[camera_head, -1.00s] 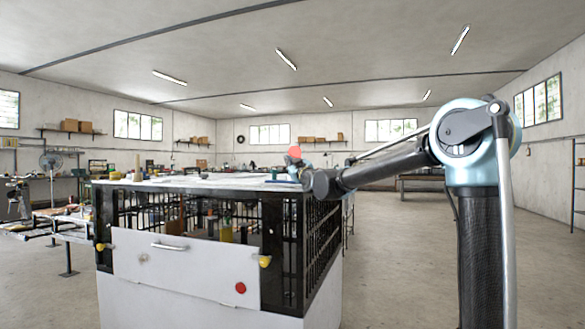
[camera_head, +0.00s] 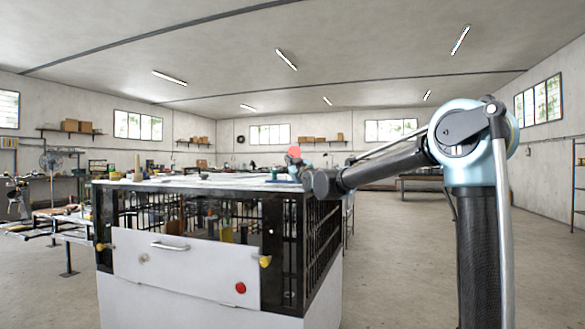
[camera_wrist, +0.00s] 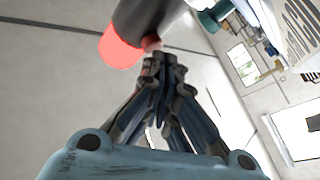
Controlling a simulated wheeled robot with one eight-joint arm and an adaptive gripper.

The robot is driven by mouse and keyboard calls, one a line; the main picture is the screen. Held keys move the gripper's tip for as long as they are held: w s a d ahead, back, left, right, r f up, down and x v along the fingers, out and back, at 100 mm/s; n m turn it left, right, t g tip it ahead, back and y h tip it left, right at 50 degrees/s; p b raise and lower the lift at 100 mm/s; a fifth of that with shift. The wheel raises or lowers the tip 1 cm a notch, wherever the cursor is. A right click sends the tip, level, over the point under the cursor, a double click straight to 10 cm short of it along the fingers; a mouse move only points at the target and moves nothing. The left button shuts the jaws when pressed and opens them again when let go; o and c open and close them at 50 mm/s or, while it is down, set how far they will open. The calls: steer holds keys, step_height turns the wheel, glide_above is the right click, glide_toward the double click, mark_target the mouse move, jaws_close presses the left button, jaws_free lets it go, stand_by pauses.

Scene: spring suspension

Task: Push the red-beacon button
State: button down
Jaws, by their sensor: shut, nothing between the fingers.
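A glowing red beacon (camera_head: 294,152) shows above the far right of the workbench. In the wrist view the red beacon (camera_wrist: 121,50) caps a dark cylinder (camera_wrist: 143,16). A small reddish button (camera_wrist: 151,43) sticks out of the side of that cylinder. My gripper (camera_wrist: 162,60) is shut and empty, its fingertips right at the button; I cannot tell whether they touch it. In the head view my gripper is small and mostly hidden behind my wrist, just below the beacon.
A white-and-black caged workbench (camera_head: 190,270) stands in front, with a handled panel and a separate red button (camera_head: 240,288) low on it. Items lie on its top. Another table (camera_head: 62,225) is at left. Floor at right is clear.

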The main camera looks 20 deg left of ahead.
steer(key=shift+w, duration=0.2)
stand_by(0.5)
steer(key=shift+w, duration=0.25)
stand_by(0.5)
steer(key=shift+s, duration=0.55)
steer(key=s, duration=0.6)
steer(key=shift+a, duration=0.3)
stand_by(0.5)
